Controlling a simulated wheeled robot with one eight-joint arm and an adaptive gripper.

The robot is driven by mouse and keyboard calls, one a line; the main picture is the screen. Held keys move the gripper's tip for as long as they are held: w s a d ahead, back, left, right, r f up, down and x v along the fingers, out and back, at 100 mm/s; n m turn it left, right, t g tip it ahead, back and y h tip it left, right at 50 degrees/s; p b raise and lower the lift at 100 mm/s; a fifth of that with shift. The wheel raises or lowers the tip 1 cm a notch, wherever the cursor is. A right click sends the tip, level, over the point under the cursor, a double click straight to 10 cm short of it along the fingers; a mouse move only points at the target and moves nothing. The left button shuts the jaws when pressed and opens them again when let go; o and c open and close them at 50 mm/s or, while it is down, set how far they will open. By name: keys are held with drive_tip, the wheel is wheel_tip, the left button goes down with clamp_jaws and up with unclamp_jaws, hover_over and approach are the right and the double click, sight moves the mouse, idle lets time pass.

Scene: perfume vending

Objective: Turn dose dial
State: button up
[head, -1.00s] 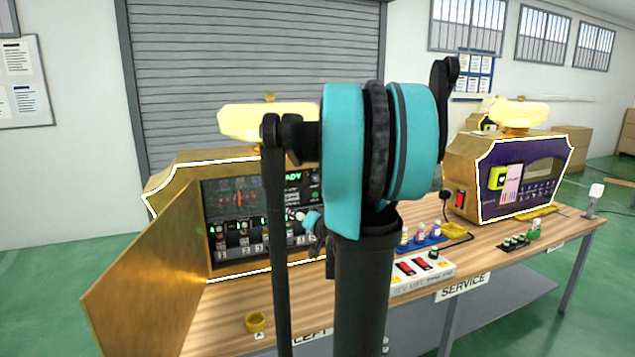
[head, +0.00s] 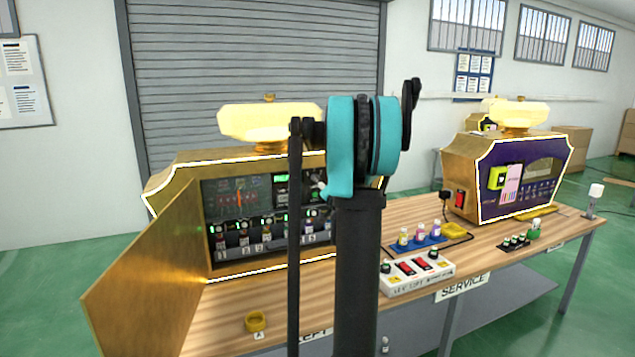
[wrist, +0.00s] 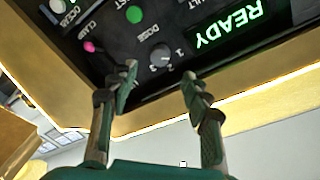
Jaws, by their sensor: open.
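The dose dial (wrist: 160,54) is a small grey knob on the black control panel in the wrist view, with "DOSE" printed beside it and number marks around it. My gripper (wrist: 158,82) is open, with one finger to the left of the dial and the other to the right. The dial shows between and beyond the fingertips, and I see no contact. In the head view the open gold machine (head: 178,172) shows its dark panel, but my arm covers the part where the gripper and dial are.
Beside the dial are a green button (wrist: 134,14), a pink-tipped clamp switch (wrist: 90,46) and a green READY display (wrist: 230,24). The machine's gold door (head: 142,268) stands open at left. A white switch box (head: 415,274) and a second machine (head: 510,175) are at right.

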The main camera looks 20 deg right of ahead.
drive_tip(key=w, duration=0.7)
drive_tip(key=shift+d, duration=0.35)
drive_tip(key=shift+c, duration=0.3)
clamp_jaws()
drive_tip(key=shift+m, duration=0.3)
drive_tip(key=m, duration=0.5)
drive_tip(key=m+g+y, duration=0.1)
drive_tip(key=m, duration=0.4)
drive_tip(key=shift+r, duration=0.1)
drive_tip(key=shift+m, duration=0.4)
